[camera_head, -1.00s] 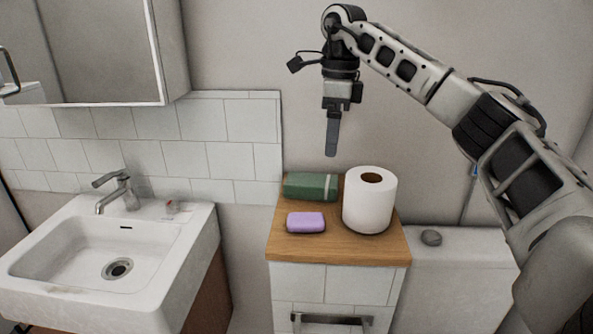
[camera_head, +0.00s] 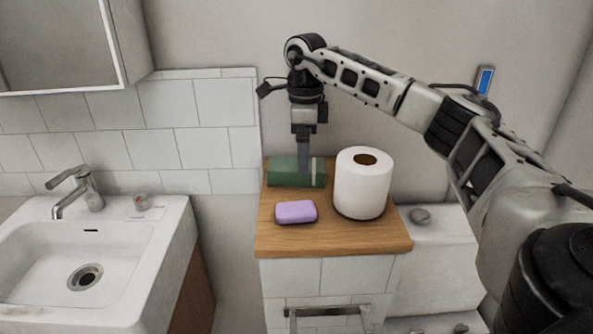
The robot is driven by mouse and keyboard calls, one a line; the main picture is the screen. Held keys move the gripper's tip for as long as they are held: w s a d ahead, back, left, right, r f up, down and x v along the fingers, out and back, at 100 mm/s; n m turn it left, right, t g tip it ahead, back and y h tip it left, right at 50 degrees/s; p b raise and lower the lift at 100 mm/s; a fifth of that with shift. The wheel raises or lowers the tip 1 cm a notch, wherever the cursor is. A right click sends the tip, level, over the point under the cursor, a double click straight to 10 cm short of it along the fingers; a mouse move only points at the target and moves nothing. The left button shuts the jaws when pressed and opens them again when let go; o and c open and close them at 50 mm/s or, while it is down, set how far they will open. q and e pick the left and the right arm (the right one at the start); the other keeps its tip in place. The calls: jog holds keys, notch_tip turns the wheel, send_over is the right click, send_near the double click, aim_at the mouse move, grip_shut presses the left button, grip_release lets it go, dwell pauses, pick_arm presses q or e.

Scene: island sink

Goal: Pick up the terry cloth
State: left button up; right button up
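The terry cloth is a green folded or rolled bundle with a pale band near its right end (camera_head: 285,173). It lies at the back of a wooden cabinet top (camera_head: 340,238). My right gripper (camera_head: 304,165) points straight down at the cloth's right half, its fingertip level with the cloth in the picture. The fingers are seen edge-on, so I cannot tell whether they are open or shut, or whether they touch the cloth. My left gripper is not in view.
A white paper roll (camera_head: 362,190) stands upright just right of the cloth. A purple soap bar (camera_head: 296,212) lies in front of it. A sink with a tap (camera_head: 77,190) is at the left. A toilet cistern (camera_head: 440,250) is at the right. A tiled wall stands behind.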

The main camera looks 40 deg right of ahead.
notch_tip(320, 180, down, 4)
jog(key=shift+s+d+f, duration=0.1)
jog(key=shift+f, duration=0.1)
jog(key=c, duration=1.1)
jog(key=shift+o, duration=0.2)
jog(key=shift+r, duration=0.1)
jog(key=shift+r, duration=0.2)
jog(key=r, duration=0.3)
jog(key=shift+a+r, duration=0.15)
jog(key=shift+a, duration=0.2)
jog(key=s+a+r, duration=0.6)
jog(key=a+r, duration=0.3)
jog(key=a, duration=0.3)
